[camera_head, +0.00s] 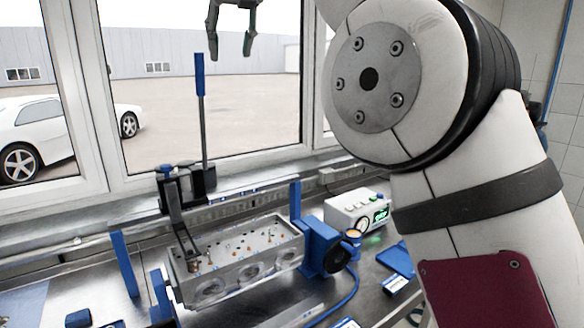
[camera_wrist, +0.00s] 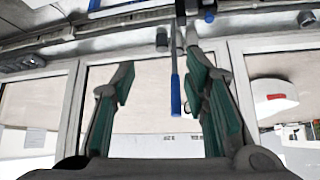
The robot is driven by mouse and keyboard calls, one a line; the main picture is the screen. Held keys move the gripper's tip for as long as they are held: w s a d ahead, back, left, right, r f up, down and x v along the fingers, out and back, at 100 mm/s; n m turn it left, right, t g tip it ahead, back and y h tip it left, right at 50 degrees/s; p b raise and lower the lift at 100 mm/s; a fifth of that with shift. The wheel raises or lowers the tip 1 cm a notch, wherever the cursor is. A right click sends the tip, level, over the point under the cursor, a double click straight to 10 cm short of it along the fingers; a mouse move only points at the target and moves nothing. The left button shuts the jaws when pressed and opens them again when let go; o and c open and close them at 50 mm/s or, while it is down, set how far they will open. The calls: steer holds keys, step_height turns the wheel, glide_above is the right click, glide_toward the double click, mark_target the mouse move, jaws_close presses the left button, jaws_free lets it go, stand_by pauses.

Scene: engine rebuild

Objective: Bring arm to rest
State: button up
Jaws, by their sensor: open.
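My gripper (camera_head: 232,40) hangs at the top of the head view, in front of the window and well above the bench. Its two fingers are spread apart with nothing between them. In the wrist view my gripper (camera_wrist: 160,95) shows its two fingers with green pads, open and empty. A lever with a blue handle (camera_head: 200,75) stands upright below and left of the gripper in the head view. The blue handle also shows beyond the fingers in the wrist view (camera_wrist: 175,95). My arm covers the right part of the head view.
A metal engine head (camera_head: 240,262) sits in a fixture with blue posts (camera_head: 124,262) on the steel bench. A white device with a green display (camera_head: 358,212) stands to its right. A blue cable runs along the bench. The window frame (camera_head: 82,85) stands behind the bench.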

steer(key=s+d+f+m+h, duration=0.1)
steer(key=s+d+f, duration=0.4)
steer(key=d, duration=0.5)
steer(key=s+d+f+m+h, duration=0.1)
steer(key=s+d+f, duration=0.2)
steer(key=s+d, duration=0.55)
steer(key=s+d+f, duration=0.4)
steer(key=s+f, duration=0.2)
steer(key=f, duration=0.1)
steer(key=s+d+f+m+g, duration=0.1)
steer(key=s+d+f, duration=0.2)
steer(key=s+f, duration=0.2)
steer(key=s+d+f+m+h+b, duration=0.1)
steer(key=s+d+f, duration=0.3)
steer(key=f, duration=0.7)
steer(key=s, duration=0.2)
steer(key=shift+s+d, duration=0.3)
steer(key=shift+d, duration=0.05)
